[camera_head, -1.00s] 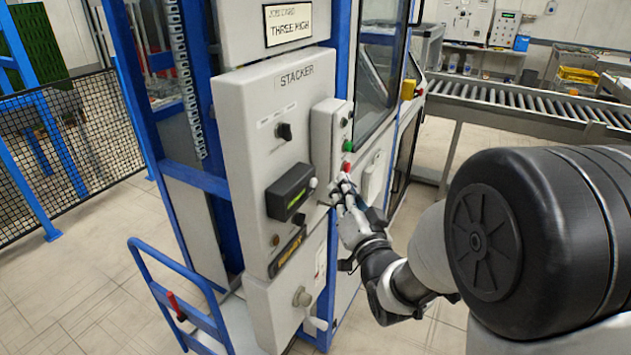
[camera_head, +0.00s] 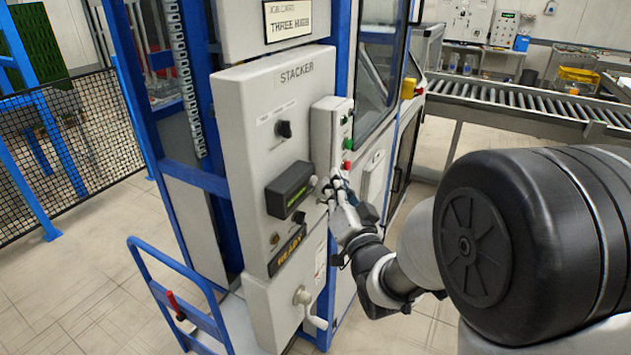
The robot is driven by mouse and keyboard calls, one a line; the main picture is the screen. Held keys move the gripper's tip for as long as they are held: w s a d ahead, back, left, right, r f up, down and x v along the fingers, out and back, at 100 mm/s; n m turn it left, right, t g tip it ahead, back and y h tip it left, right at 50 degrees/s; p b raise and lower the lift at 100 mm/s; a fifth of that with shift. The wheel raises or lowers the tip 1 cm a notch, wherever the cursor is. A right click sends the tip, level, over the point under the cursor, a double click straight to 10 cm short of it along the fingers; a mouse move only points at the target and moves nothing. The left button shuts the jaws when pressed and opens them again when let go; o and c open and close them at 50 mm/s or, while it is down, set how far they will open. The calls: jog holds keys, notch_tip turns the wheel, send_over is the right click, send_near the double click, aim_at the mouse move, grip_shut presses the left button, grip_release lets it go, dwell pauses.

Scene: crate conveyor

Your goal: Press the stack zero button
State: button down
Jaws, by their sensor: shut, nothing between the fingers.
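The grey stacker panel (camera_head: 240,145), marked STACKER, stands in the middle of the head view. A small dark display box (camera_head: 289,190) with a lit green readout is on it. A pale round button (camera_head: 313,180) sits at the display's right edge. I cannot read a label naming stack zero. A green button (camera_head: 347,143) and a red button (camera_head: 347,165) are on the side box. My gripper (camera_head: 329,187) is shut and empty, its fingertips just right of the pale button. I cannot tell whether they touch anything.
A white handle (camera_head: 306,302) sticks out lower down. A blue cart frame (camera_head: 175,290) stands at lower left. A roller conveyor (camera_head: 530,103) runs behind at right.

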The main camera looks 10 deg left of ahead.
jog(key=shift+a, duration=0.15)
dwell(0.6)
jog(key=shift+w+a+b, duration=0.15)
jog(key=shift+a+b, duration=0.1)
jog(key=shift+b, duration=0.15)
jog(key=shift+w+a+b, duration=0.15)
jog(key=shift+a+b, duration=0.2)
jog(key=shift+a, duration=0.1)
dwell(0.7)
jog(key=shift+d, duration=0.15)
jog(key=shift+s+d+b, duration=0.3)
jog(key=shift+d+b, duration=0.15)
jog(key=shift+d, duration=0.2)
jog(key=shift+s+d+b, duration=0.25)
jog(key=shift+s+d, duration=0.05)
jog(key=shift+d, duration=0.5)
jog(key=shift+s+d+b, duration=0.3)
jog(key=shift+d, duration=0.45)
jog(key=shift+s+d+b, duration=0.25)
jog(key=shift+s+d, duration=0.05)
jog(key=shift+d, duration=0.5)
